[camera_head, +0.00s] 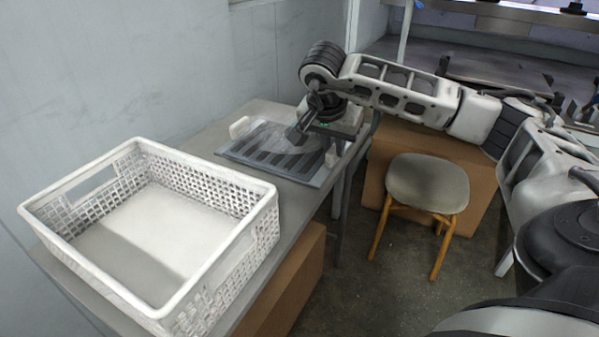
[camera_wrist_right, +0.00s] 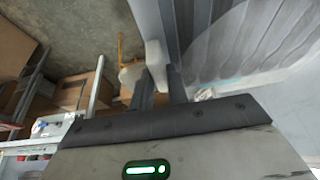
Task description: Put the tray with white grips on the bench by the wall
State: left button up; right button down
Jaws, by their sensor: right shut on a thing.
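The tray with white grips (camera_head: 275,148) is a grey, flat tray with dark slot-like shapes in it. It is at the bench by the wall (camera_head: 205,143), behind the white basket; I cannot tell whether it rests on the top or hangs just above it. One white grip (camera_head: 240,127) shows at its far left side. My right gripper (camera_head: 306,122) is over the tray's right part. In the right wrist view the gripper (camera_wrist_right: 160,88) is shut on a white grip (camera_wrist_right: 155,57) at the edge of the tray (camera_wrist_right: 245,45). My left gripper is not in view.
A white perforated basket (camera_head: 150,232) stands on the near part of the bench. A stool with a grey seat (camera_head: 428,183) and wooden legs stands to the right, before a cardboard box (camera_head: 480,185). Another box (camera_head: 290,285) is under the bench. The wall (camera_head: 130,75) is behind.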

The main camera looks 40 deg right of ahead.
aim_at(308, 157)
jog(key=w+f, duration=0.1)
jog(key=f, duration=0.1)
jog(key=w+a+f, duration=0.1)
jog(key=w, duration=0.1)
jog(key=w+a+f, duration=0.1)
jog(key=w+f, duration=0.1)
jog(key=shift+a+f, duration=0.1)
jog(key=shift+f, duration=0.25)
jog(key=shift+w+f, duration=0.15)
jog(key=shift+f, duration=1.6)
jog(key=shift+f+b, duration=0.1)
jog(key=shift+b, duration=0.2)
jog(key=c, duration=1.4)
grip_release()
jog(key=shift+o, duration=0.2)
jog(key=p+v, duration=0.1)
jog(key=v, duration=1.1)
